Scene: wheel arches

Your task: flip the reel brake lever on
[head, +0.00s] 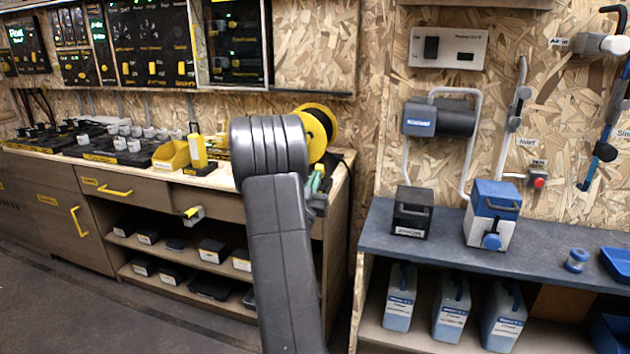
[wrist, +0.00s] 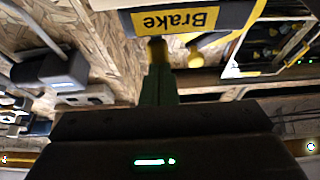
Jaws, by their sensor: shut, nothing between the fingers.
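The yellow "Brake" label (wrist: 174,20) shows upside down at the top of the wrist view, on a dark housing. A short yellow lever-like knob (wrist: 198,54) sticks out just below it in the picture. My gripper (wrist: 158,48) is shut and empty; its narrow green fingers point toward the housing, with the tips just left of the knob. I cannot tell whether they touch anything. In the head view the yellow reel (head: 319,128) stands at the bench's right end, partly hidden by my arm. The brake lever is not clearly visible there.
The wooden bench (head: 225,176) holds a yellow bin (head: 171,155) and control boxes. A grey and yellow fitting (head: 192,212) juts from its front. To the right, a dark blue-grey bench (head: 452,243) carries a blue and white unit (head: 493,213). Open floor lies at front left.

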